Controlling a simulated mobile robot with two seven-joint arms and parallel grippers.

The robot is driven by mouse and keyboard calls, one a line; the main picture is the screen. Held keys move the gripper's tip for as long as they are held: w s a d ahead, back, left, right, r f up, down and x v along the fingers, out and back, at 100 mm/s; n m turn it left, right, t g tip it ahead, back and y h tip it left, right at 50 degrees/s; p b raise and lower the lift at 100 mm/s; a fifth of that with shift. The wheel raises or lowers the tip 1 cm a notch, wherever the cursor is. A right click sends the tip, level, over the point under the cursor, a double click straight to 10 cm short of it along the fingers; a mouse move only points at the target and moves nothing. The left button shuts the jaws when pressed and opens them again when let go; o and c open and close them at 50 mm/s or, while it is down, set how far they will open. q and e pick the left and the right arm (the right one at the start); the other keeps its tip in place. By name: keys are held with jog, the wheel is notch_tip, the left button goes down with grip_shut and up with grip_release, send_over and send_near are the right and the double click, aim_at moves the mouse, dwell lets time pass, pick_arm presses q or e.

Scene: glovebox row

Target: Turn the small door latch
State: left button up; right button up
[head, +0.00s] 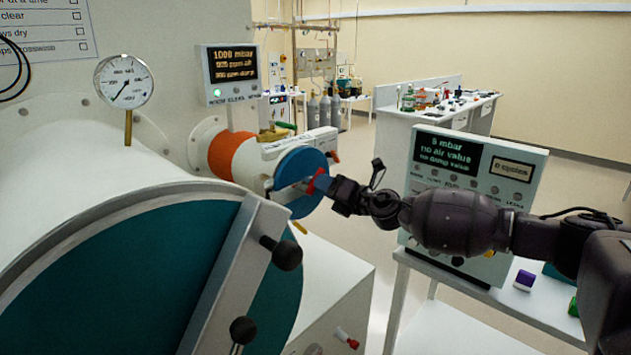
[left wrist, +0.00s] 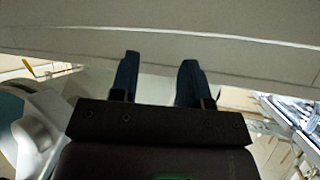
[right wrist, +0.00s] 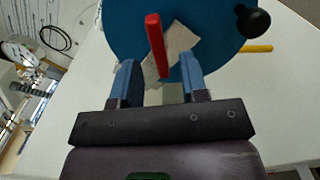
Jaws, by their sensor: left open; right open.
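The small door (head: 293,164) is a blue disc on the end of the orange-and-white port. Its red latch (head: 318,178) is a short bar at the door's face. In the right wrist view the red latch (right wrist: 155,42) stands nearly upright over a pale plate on the blue door (right wrist: 120,35). My right gripper (head: 326,186) is at the door face. Its open blue fingers (right wrist: 158,72) lie either side of the latch's lower end; contact cannot be told. My left gripper (left wrist: 160,70) is open and empty before a pale surface, outside the head view.
The large teal door (head: 110,270) with a metal bar (head: 235,270) and black knobs fills the lower left. A control panel (head: 470,190) stands behind my right arm. A yellow handle (right wrist: 257,48) juts beside the small door. A pressure gauge (head: 124,81) rises at upper left.

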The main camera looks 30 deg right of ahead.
jog(key=shift+x, duration=2.1)
jog(key=shift+s, duration=0.1)
grip_shut()
